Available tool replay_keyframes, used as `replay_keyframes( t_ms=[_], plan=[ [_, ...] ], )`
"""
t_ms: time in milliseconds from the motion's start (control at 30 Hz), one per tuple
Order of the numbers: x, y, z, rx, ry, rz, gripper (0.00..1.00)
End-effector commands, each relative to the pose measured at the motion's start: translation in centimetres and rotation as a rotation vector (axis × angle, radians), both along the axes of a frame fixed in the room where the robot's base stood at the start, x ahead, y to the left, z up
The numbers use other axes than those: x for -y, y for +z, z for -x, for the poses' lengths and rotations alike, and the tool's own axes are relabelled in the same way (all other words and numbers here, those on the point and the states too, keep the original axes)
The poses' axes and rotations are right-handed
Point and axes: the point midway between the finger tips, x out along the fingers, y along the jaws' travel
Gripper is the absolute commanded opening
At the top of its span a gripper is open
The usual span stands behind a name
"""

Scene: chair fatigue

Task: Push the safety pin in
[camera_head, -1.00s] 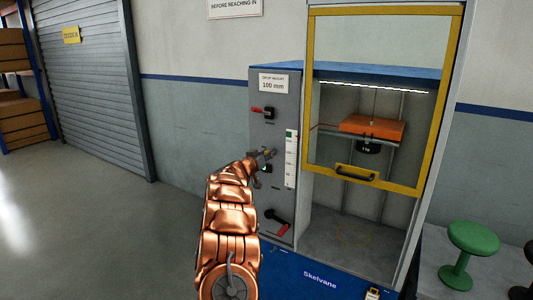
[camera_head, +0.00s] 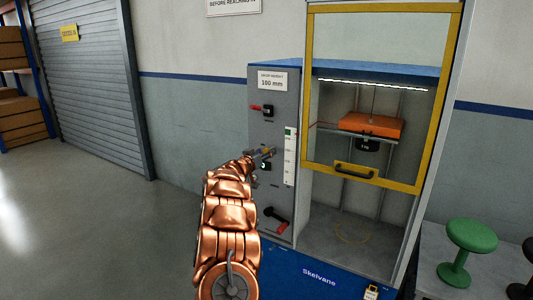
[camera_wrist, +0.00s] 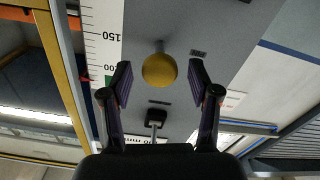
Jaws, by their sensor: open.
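The safety pin shows in the wrist view as a round yellow knob (camera_wrist: 160,70) on a short metal shaft coming out of the grey panel. My gripper (camera_wrist: 160,82) is open, with one dark finger on each side of the knob and a gap on both sides. In the head view my gripper (camera_head: 263,158) is at the middle of the grey control panel (camera_head: 262,118), left of the white scale. There the knob is small and mostly hidden by my gripper.
A red-handled switch (camera_head: 262,110) sits above my gripper and a red lever (camera_head: 277,220) below it. The white scale (camera_head: 290,160) stands close on the right.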

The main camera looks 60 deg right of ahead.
Motion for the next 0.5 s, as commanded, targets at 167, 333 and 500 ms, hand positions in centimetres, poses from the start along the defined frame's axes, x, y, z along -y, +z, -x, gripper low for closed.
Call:
replay_keyframes(
  t_ms=[167,333,500],
  plan=[
    [-2.0,-0.1,0.0,-0.003,0.003,-0.001,0.61],
    [-4.1,0.1,0.1,-0.001,0.002,0.000,0.61],
    [-6.4,-0.1,0.1,-0.002,0.004,-0.001,0.61]
  ],
)
